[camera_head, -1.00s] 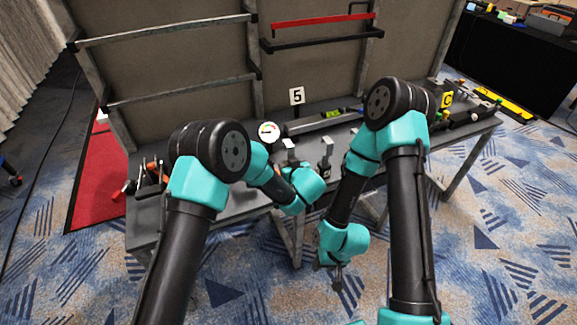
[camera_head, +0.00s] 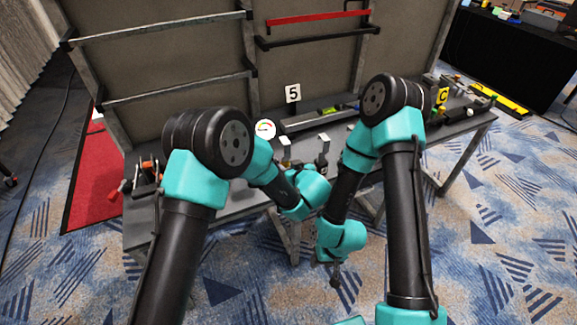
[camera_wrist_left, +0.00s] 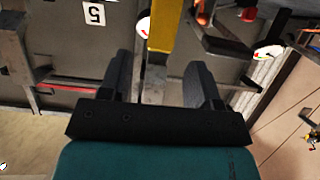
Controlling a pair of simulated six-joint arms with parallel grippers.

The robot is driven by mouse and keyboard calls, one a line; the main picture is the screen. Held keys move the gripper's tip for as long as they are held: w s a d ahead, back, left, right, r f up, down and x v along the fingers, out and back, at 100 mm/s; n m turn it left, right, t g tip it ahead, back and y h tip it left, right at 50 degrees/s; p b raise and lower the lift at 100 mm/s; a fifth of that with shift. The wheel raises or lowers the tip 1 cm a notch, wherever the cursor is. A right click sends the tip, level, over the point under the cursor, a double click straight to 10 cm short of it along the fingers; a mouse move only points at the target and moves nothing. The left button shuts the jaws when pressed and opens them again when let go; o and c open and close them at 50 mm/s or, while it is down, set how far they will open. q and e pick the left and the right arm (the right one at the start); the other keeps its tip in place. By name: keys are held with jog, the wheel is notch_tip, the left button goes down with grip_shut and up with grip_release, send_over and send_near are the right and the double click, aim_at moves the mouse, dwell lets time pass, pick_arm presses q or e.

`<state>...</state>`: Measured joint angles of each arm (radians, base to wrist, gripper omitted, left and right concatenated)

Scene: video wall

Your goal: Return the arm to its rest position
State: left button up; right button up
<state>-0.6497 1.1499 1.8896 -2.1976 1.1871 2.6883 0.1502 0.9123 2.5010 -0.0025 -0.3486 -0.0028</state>
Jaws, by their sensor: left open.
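My left gripper (camera_head: 311,180) is above the front of the grey table, in front of the panel wall, its fingers mostly hidden behind the teal wrist in the head view. In the left wrist view (camera_wrist_left: 158,85) its two black fingers stand apart with nothing visibly held between them. My right gripper (camera_head: 335,272) hangs low in front of the table edge, pointing down, too small to tell its jaws.
The table (camera_head: 240,203) carries a round gauge (camera_head: 265,129), a "5" sign (camera_head: 293,93) and tools at its left end. A yellow "C" sign (camera_head: 442,96) stands at the right. The wrist view shows a yellow bar (camera_wrist_left: 160,28) beyond the fingers. Carpet lies open in front.

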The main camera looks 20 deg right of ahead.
dwell(0.7)
pick_arm(q)
jog(key=s+a+f+m+g+y, duration=0.1)
jog(key=s+a+f+g, duration=0.3)
jog(key=a, duration=0.3)
jog(key=s+a+f+m+g, duration=0.1)
jog(key=s+a+f+g, duration=0.2)
jog(key=a+f+g, duration=0.4)
jog(key=s+a+f+m+g+y, duration=0.1)
jog(key=s+a+f+g, duration=0.15)
jog(key=a+f, duration=0.4)
jog(key=s+a+n+h, duration=0.1)
jog(key=s+a+h, duration=0.2)
jog(key=s+a, duration=0.5)
jog(key=s+a+f+n+t+h, duration=0.1)
jog(key=s+a+h, duration=0.3)
jog(key=s+a, duration=0.5)
jog(key=a+n, duration=0.1)
jog(key=a, duration=0.4)
jog(key=shift+h, duration=0.3)
jog(key=shift+d, duration=0.1)
jog(key=shift+c, duration=0.2)
